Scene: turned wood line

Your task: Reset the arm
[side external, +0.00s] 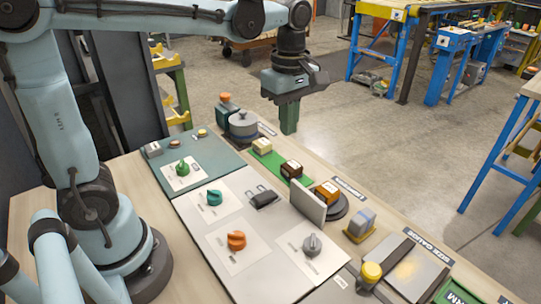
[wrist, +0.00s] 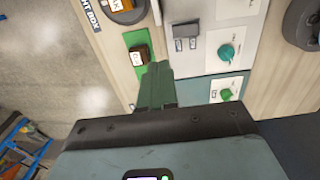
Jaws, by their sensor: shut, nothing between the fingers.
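My gripper (side external: 289,128) hangs pointing down in the side external view, above the far edge of the bench. Its green fingers are shut together with nothing between them. In the wrist view my gripper (wrist: 158,68) also shows closed and empty, over the bench near a green strip. My arm reaches in from the left, with its base on the near left of the bench. The gripper appears apart from everything on the bench.
A panel holds a green knob (side external: 183,168), a teal knob (side external: 214,197), an orange knob (side external: 236,240) and a grey knob (side external: 312,244). A green strip (side external: 268,158) carries small blocks. An upright grey plate (side external: 307,204) and a yellow-topped post (side external: 371,272) stand on the bench. Open floor lies beyond.

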